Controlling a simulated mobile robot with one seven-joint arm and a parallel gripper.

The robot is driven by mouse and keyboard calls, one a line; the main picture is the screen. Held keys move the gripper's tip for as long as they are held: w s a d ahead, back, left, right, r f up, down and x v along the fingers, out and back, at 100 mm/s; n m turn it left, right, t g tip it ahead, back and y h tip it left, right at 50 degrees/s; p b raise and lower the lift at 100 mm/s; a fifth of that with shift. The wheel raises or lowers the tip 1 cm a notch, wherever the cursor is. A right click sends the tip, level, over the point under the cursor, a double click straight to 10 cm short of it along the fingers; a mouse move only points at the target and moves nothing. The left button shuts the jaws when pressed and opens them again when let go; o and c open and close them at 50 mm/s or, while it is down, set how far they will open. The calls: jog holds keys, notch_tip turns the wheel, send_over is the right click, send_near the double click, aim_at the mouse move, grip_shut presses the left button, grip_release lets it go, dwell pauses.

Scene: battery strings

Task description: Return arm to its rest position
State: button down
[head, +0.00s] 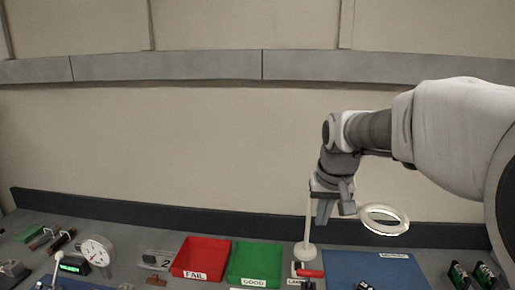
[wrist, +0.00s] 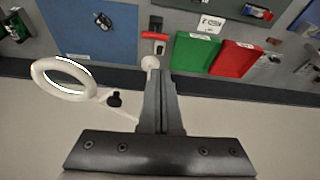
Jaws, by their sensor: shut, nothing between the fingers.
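My arm reaches in from the right in the head view, and my gripper (head: 323,213) hangs above the back of the bench. In the wrist view my gripper (wrist: 157,80) shows with its fingers together and nothing between them. The fingers point down toward the bench and appear apart from everything on it. A white ring lamp (head: 384,219) on a stand is close behind and beside my gripper. The ring lamp also shows at the left of the wrist view (wrist: 62,79).
A red FAIL bin (head: 201,258), a green GOOD bin (head: 254,264) and a blue mat (head: 372,270) lie on the bench. A round dial gauge (head: 97,251) stands at the left. A red-handled item (head: 310,273) lies near the lamp's base. The space above the bins is clear.

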jog(key=s+t, duration=0.1)
jog(key=s, duration=2.1)
jog(key=shift+s+f+n+t, duration=0.35)
jog(key=shift+f+n+t, duration=0.05)
jog(key=shift+f, duration=0.05)
jog(key=shift+a, duration=0.1)
